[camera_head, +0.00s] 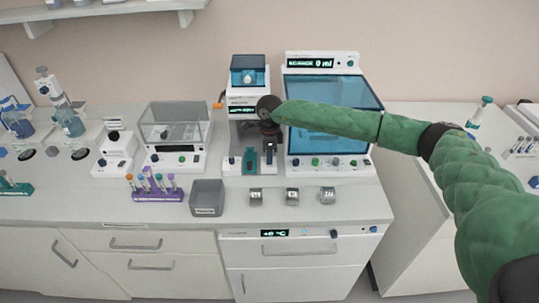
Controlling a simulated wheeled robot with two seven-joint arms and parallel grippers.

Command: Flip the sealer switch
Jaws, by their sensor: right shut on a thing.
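The white machine with a blue clear top (248,72), which looks like the sealer, stands at the back middle of the bench. A small green display, an orange part on its left side and a teal block (251,160) at its front show. Its switch cannot be made out for sure. My right gripper (270,146) points down in front of the machine's right side, above and right of the teal block. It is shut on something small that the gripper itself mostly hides. My left gripper is out of view.
A white cabinet with a large blue window (331,92) stands close on the right, partly behind my right arm. A grey bin (207,197), a purple tube rack (156,190) and small metal blocks (292,196) sit in front. A clear-lidded device (175,128) stands left.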

